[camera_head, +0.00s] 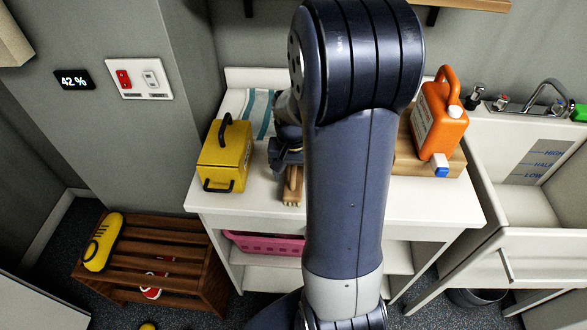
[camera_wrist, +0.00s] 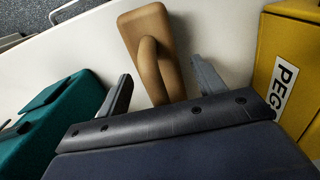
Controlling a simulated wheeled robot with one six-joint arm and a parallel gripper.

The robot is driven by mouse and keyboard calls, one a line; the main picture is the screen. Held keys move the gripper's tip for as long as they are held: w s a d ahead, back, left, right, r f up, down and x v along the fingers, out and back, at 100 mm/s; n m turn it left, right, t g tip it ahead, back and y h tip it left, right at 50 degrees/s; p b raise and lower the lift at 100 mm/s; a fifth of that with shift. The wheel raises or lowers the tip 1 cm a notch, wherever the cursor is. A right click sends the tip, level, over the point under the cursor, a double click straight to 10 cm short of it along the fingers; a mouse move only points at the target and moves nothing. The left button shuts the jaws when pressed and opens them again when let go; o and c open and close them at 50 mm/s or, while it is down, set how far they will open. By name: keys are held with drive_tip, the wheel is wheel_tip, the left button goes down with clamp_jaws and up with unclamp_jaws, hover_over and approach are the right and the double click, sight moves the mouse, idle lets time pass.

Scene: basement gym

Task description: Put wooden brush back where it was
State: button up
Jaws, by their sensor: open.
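The wooden brush (camera_wrist: 150,25) lies on the white table in the wrist view, its curved handle facing my camera. Its near end lies between the two fingers of my gripper (camera_wrist: 160,80), which is open with a visible space on both sides of the brush. In the head view the brush (camera_head: 292,188) shows only in part below my gripper (camera_head: 286,158); my arm hides much of the area.
A yellow box (camera_head: 226,157) stands left of the brush; a teal case (camera_wrist: 55,115) is on its other side. A striped towel (camera_head: 258,108) lies behind. Bare tabletop shows in front.

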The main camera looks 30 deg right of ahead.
wheel_tip(320, 180, up, 12)
drive_tip(key=shift+a+r, duration=0.1)
drive_tip(key=shift+r, duration=0.05)
idle(0.3)
